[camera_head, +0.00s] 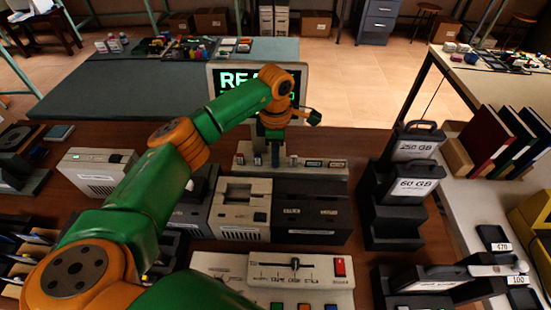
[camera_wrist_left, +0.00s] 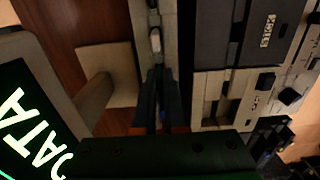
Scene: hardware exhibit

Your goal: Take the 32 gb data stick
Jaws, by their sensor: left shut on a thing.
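My left gripper (camera_head: 275,152) points down at the beige strip (camera_head: 330,168), which has a row of small sticks and labels in front of the monitor. It is shut on a small data stick, mostly hidden between the dark fingers. I cannot read the size on this stick. In the left wrist view the left gripper (camera_wrist_left: 160,88) is at the strip (camera_wrist_left: 147,12), close beside another small pale-tipped stick (camera_wrist_left: 155,40). Black holders labelled 250 GB (camera_head: 415,148) and 60 GB (camera_head: 414,185) stand at the right. My right gripper is not in view.
The lit monitor (camera_head: 228,80) stands just behind the strip. Beige and black drive boxes (camera_head: 240,208) and a panel with a slider and red switch (camera_head: 270,268) lie in front. Books (camera_head: 500,140) stand on the right table. The green mat (camera_head: 130,90) at the back left has free room.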

